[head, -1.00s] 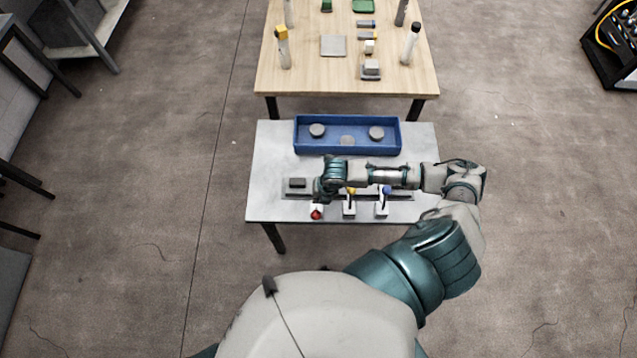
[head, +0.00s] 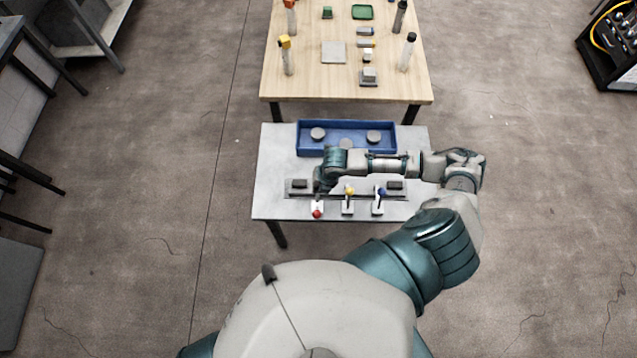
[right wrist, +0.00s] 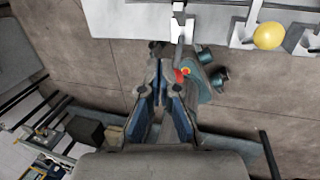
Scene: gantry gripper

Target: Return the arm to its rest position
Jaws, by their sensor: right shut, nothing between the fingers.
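My right arm reaches across the grey table, with its forearm (head: 385,165) nearly level over the tray's front edge. My right gripper (head: 321,186) points down at the left part of the control strip, small and partly hidden by the wrist. In the right wrist view its fingers (right wrist: 160,72) are together and hold nothing. The red-knobbed lever (head: 317,212) stands at the table's front edge; its knob (right wrist: 181,76) appears just right of the fingertips, seemingly apart from them. My left gripper is not in view.
A yellow-knobbed lever (head: 350,191) and a blue-knobbed lever (head: 381,191) stand right of the red one. A blue tray (head: 390,124) with grey discs lies behind the forearm. A wooden table (head: 300,88) with bottles and small items stands farther back.

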